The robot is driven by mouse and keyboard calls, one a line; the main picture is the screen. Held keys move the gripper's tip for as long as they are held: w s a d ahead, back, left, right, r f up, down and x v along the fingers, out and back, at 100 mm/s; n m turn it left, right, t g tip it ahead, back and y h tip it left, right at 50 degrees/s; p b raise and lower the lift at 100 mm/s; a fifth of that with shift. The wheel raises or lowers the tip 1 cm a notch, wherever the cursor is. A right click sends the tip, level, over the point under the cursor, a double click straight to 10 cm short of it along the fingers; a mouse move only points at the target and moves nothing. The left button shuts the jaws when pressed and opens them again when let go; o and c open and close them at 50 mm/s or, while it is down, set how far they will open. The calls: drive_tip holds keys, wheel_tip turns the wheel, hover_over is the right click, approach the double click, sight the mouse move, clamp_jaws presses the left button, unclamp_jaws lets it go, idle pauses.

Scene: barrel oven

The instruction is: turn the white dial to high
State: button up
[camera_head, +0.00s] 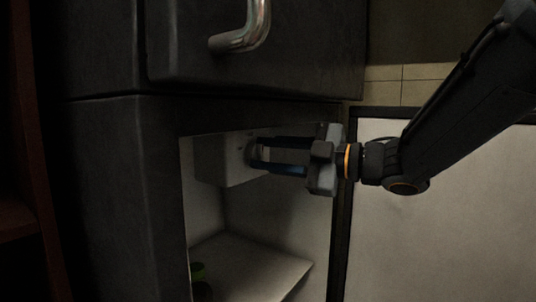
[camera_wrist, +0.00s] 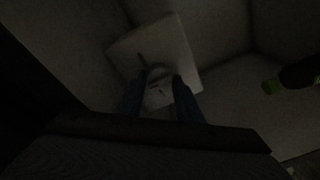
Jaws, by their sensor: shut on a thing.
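A pale box (camera_head: 214,162) is mounted high inside the open compartment of the dark cabinet. The white dial (camera_head: 250,151) is on its right-facing side and mostly hidden by my fingers. My gripper (camera_head: 256,158) reaches in from the right, with its blue-grey fingers shut on the dial. In the wrist view the box (camera_wrist: 184,48) appears as a tilted pale square with small dark marks. The dial (camera_wrist: 157,71) is between my two fingertips (camera_wrist: 159,80). The picture is too dark to read the marks or the dial's setting.
A shelf (camera_head: 259,268) lies below the box. A metal handle (camera_head: 243,38) is above. The open door (camera_head: 440,230) is at the right.

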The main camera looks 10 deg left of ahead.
drive_tip(key=m+p, duration=0.3)
drive_tip(key=shift+r, duration=0.1)
drive_tip(key=m+p, duration=0.3)
drive_tip(key=shift+m+t+y, duration=0.3)
drive_tip(key=shift+t, duration=0.1)
drive_tip(key=m+p, duration=0.4)
drive_tip(key=m, duration=0.1)
drive_tip(key=shift+t, duration=0.4)
drive_tip(key=shift+f+m+t+p, duration=0.2)
drive_tip(key=shift+m+t+p, duration=0.2)
drive_tip(key=shift+m+p, duration=1)
drive_tip(key=shift+m, duration=0.4)
drive_tip(key=o, duration=1)
